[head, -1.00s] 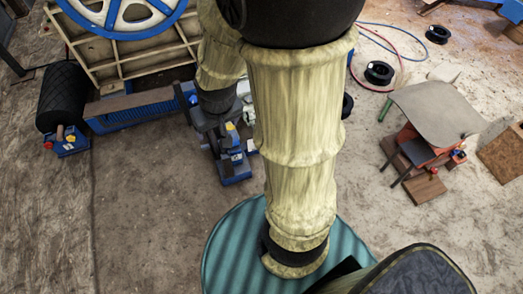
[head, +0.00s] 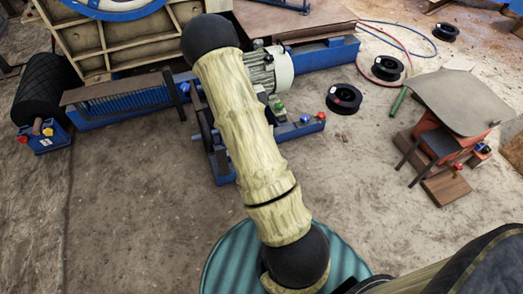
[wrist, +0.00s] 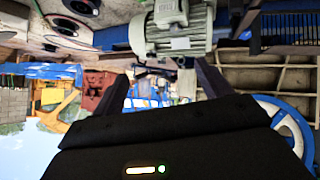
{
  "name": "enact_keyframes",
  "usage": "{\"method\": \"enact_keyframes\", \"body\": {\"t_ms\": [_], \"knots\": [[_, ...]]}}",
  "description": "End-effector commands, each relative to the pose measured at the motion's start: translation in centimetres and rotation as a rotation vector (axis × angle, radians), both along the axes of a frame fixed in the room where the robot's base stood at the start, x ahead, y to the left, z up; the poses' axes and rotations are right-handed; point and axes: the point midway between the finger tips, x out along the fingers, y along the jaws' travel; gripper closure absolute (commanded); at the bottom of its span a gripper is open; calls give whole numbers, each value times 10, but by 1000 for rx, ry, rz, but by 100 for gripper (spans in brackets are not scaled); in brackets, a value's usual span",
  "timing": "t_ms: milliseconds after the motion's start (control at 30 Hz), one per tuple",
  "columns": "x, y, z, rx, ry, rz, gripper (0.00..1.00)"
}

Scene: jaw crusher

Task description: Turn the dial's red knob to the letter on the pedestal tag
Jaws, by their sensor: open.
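Several small red caps show in the head view, and I cannot tell which is the dial's knob. One is on the blue box (head: 45,139) at the left, beside a yellow cap; a small white mark shows on its face. One red cap (head: 321,115) is at the end of a low blue beam. Another red cap (head: 458,166) is on the orange stand at the right. No dial letters or tag letter are readable. My gripper (wrist: 162,70) is open and empty in the wrist view, pointing at machinery. In the head view I cannot make it out.
A grey motor (head: 270,69) sits on blue framework behind my arm, and shows in the wrist view (wrist: 172,30). A black roller (head: 45,92) stands at left. A black spool (head: 344,98) and the orange stand (head: 432,145) are at right. The left foreground floor is clear.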

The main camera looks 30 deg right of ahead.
Motion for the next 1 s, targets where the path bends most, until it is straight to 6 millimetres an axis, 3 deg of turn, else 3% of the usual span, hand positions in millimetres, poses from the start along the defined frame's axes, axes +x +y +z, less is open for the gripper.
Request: {"method": "enact_keyframes", "body": {"t_ms": [33, 300, 500, 767, 1000], "knots": [[3, -13, -37, -32, -11, -4, 23], [16, -71, -140, -217, -104, 19, 23], [20, -101, -216, -351, -166, 75, 23], [18, -123, -316, -508, -245, 194, 23], [8, -122, -414, -619, -321, 347, 23]]}}
